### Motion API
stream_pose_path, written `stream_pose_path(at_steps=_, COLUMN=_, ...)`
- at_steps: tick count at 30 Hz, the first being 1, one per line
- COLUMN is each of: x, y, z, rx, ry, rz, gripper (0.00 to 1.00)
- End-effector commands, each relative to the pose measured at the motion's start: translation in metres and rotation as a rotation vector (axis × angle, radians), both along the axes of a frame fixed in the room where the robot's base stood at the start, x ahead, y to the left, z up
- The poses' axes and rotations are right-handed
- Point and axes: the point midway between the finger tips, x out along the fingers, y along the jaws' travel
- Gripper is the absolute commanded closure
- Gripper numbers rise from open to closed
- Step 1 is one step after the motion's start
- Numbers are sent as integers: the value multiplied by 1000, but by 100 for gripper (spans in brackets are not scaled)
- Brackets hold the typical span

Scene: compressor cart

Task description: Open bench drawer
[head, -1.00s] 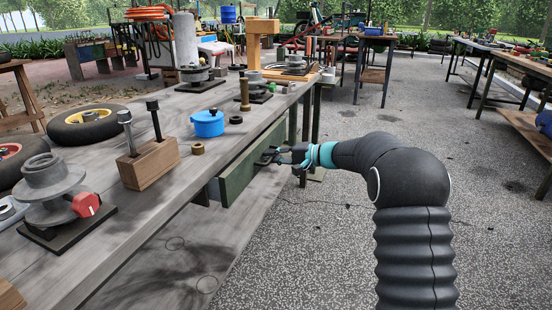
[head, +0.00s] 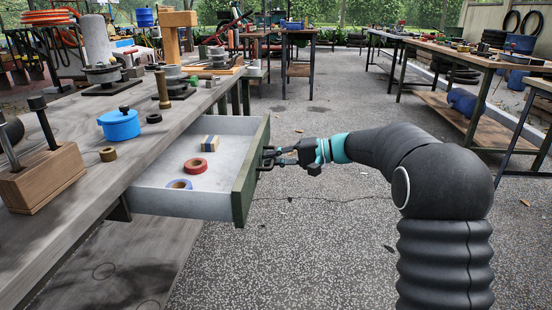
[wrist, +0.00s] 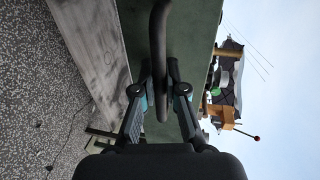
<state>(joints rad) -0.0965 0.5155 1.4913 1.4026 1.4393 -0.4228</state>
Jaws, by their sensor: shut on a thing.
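The bench drawer (head: 160,203) stands pulled out from the workbench, with a green front (head: 250,177) and a pale grey inside. A red tape roll (head: 196,166), a blue tape roll (head: 179,184) and a small striped block (head: 210,143) lie in it. My gripper (head: 268,158) is at the outer face of the drawer front, shut on the dark bar handle. In the wrist view the handle (wrist: 160,60) runs between the fingers of my gripper (wrist: 160,80), against the green front.
The workbench top (head: 75,122) holds a blue pot (head: 119,124), a wooden block with upright tools (head: 40,175) and several metal parts. The speckled floor right of the drawer is clear. Another bench (head: 470,62) stands at the right.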

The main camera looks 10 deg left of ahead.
Motion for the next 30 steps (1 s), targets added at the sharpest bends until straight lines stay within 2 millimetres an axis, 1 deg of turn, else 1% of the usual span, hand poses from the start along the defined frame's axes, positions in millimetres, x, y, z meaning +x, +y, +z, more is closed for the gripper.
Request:
stream_pose_path(at_steps=3, x=-3, y=0, z=-1, rx=-1, ry=2, rz=10, gripper=100)
stream_pose_path(at_steps=13, x=-2, y=-1, z=-1, rx=-1, ry=3, rz=10, gripper=100)
stream_pose_path(at_steps=14, x=-2, y=-1, z=-1, rx=-1, ry=3, rz=10, gripper=82)
stream_pose_path(at_steps=15, x=-2, y=-1, z=-1, rx=-1, ry=3, rz=9, gripper=72)
stream_pose_path(at_steps=16, x=-2, y=-2, z=-1, rx=-1, ry=3, rz=8, gripper=64)
stream_pose_path(at_steps=26, x=-1, y=-3, z=0, rx=0, ry=1, rz=4, gripper=63)
stream_pose_path(at_steps=30, x=0, y=-14, z=2, rx=0, ry=1, rz=3, gripper=63)
